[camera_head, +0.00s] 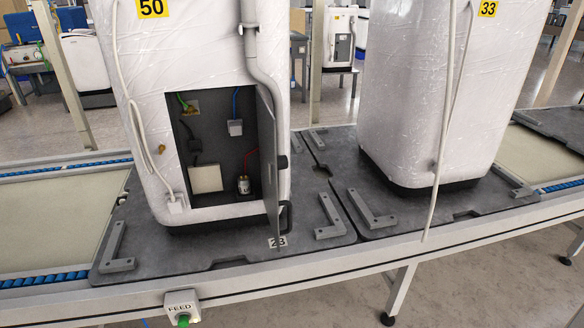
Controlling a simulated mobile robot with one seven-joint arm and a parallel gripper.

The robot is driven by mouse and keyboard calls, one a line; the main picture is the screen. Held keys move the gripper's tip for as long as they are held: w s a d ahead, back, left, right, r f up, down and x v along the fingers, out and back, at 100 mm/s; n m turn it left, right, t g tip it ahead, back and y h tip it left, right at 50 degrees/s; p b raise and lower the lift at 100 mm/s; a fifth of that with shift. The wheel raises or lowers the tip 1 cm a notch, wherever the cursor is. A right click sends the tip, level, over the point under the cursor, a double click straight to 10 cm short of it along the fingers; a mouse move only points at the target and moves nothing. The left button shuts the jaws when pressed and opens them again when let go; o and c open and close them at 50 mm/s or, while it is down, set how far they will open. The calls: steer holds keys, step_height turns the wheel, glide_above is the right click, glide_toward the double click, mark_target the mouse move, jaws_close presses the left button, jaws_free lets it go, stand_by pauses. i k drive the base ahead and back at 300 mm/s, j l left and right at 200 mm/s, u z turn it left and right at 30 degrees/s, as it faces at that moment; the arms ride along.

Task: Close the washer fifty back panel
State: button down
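The washer labelled 50 (215,60) stands upright, wrapped in clear film, on a grey pallet on the conveyor. Its back panel (267,160) is a grey door swung open at the right side of the opening, seen nearly edge-on. The open compartment (215,140) shows green, blue and red wires, a pale box (205,179) and a small cylindrical part (243,185). My gripper is not in view.
A washer labelled 33 (425,90) stands to the right on its own pallet (400,212). A white cord (135,110) hangs at the left. A FEED button box (181,306) is on the front rail. Floor is clear at lower right.

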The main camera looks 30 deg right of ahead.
mark_target(266, 123)
steer(key=k+l, duration=0.1)
steer(key=l, duration=1.15)
steer(key=k+l, duration=0.25)
steer(key=l, duration=0.3)
steer(key=i+j+u, duration=0.1)
